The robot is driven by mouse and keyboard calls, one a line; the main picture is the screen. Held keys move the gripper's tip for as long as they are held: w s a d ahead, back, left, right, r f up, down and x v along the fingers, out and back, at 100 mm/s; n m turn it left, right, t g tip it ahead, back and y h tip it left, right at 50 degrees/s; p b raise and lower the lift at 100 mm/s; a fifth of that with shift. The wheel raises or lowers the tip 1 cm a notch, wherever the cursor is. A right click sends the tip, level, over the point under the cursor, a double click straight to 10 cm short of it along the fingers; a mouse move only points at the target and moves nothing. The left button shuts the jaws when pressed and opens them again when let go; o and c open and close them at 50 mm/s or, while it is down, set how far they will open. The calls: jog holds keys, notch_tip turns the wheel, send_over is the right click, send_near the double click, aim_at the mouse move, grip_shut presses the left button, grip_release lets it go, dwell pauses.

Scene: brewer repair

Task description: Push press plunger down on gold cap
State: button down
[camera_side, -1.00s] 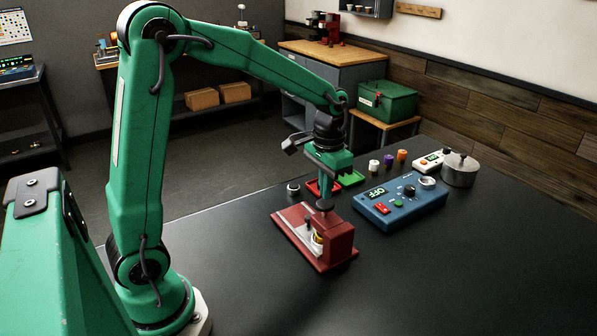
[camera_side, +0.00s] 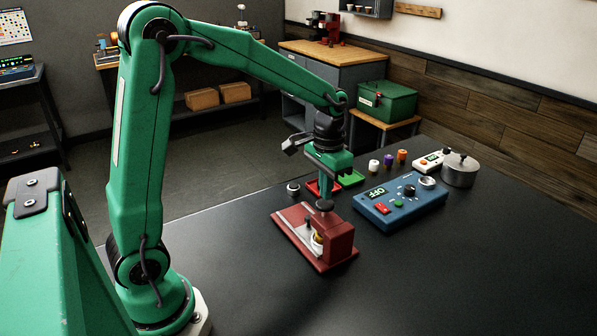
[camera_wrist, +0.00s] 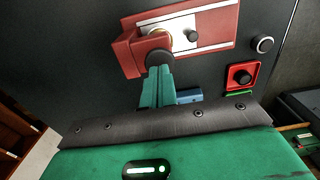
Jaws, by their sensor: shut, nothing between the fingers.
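The red press (camera_side: 335,243) stands on the black table with a pale slide plate along its base. Its dark round plunger knob (camera_side: 325,205) sits on top of the press housing. The gold cap (camera_side: 318,237) shows partly inside the press opening, and only a gold edge shows in the wrist view (camera_wrist: 160,36). My gripper (camera_side: 324,194) is shut, pointing down, with its green fingertips at the plunger knob. In the wrist view the shut fingers (camera_wrist: 158,80) end at the dark knob (camera_wrist: 159,58); I cannot tell whether they press on it.
A blue control box (camera_side: 400,203) reading OFF stands to the right. A red tray (camera_side: 322,187) and a green tray (camera_side: 351,178) lie behind the press. Small coloured caps, a white scale (camera_side: 430,162) and a metal pot (camera_side: 460,170) stand farther back. The front table is clear.

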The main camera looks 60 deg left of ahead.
jog(key=shift+f, duration=1.4)
dwell(0.6)
jog(key=shift+r, duration=2.7)
notch_tip(320, 180, up, 6)
dwell(0.8)
